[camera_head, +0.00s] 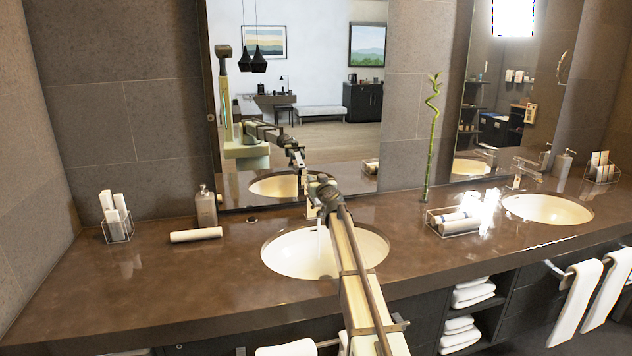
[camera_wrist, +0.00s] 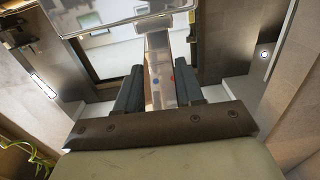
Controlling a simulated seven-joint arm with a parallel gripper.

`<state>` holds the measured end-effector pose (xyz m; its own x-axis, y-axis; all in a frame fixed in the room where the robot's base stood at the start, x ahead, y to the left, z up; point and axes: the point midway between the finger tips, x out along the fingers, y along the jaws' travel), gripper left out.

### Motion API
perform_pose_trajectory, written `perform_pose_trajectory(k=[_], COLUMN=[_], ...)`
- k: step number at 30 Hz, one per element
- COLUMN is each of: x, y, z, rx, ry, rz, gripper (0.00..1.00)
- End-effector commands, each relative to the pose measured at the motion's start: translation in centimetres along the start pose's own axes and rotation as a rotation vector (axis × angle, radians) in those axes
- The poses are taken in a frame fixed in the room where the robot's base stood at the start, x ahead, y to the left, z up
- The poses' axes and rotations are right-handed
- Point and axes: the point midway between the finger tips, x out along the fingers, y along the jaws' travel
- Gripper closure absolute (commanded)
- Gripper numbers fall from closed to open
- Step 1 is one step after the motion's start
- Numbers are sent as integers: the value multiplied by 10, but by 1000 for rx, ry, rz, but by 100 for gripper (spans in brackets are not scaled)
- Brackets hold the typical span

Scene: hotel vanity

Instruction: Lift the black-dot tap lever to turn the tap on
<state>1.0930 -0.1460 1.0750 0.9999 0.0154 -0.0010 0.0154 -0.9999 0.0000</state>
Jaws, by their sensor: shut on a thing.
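My gripper (camera_head: 318,188) is over the back of the left basin, at its tap, and hides most of that tap. In the wrist view my gripper (camera_wrist: 158,82) has its dark fingers on both sides of a shiny metal tap lever (camera_wrist: 160,88), shut on it.
A second tap (camera_head: 520,172) and basin (camera_head: 540,208) are at the right. A soap bottle (camera_head: 206,206), a rolled towel (camera_head: 196,234) and a wire holder (camera_head: 117,230) stand left. A basket of rolls (camera_head: 458,224) and a bamboo stem (camera_head: 430,140) are between the basins. A mirror (camera_head: 300,90) is behind.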

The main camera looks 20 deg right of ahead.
Motion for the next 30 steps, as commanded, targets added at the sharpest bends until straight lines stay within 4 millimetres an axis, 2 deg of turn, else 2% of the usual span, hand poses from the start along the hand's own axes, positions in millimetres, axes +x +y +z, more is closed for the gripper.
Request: perform_pose_trajectory(k=[1,4,11,25,30], x=[0,0,0,10,10], y=[0,0,0,0,0], z=[0,0,-1,-19,-19], rx=[0,0,0,1,2], ry=[0,0,1,10,8], rz=[0,0,1,3,3], gripper=[91,100,100,100,100])
